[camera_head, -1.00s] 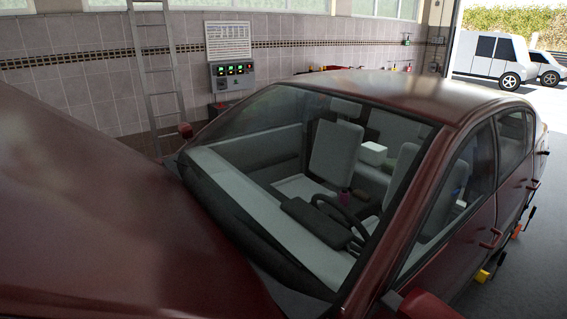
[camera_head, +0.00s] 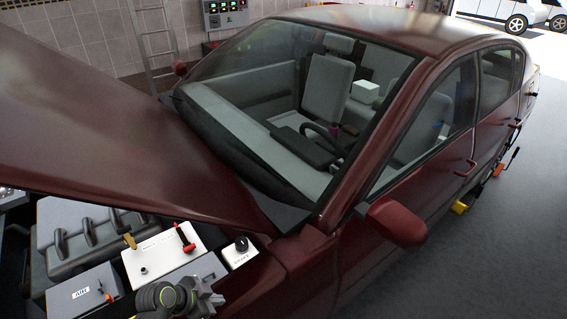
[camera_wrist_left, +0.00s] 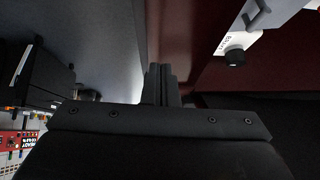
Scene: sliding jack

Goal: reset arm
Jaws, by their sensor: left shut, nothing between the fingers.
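My left gripper (camera_head: 210,297) shows at the bottom of the head view, in front of the open engine bay. Its fingers are together and hold nothing; they also show in the left wrist view (camera_wrist_left: 162,84). Some of my left arm is cut off by the lower edge of the head view. My right gripper is in neither view.
The dark red car (camera_head: 340,215) has its hood (camera_head: 100,140) raised. Near my gripper are a grey AIR box (camera_head: 85,293), a white panel (camera_head: 150,258) with a red-handled part (camera_head: 184,238), and a black-knobbed box (camera_head: 240,252).

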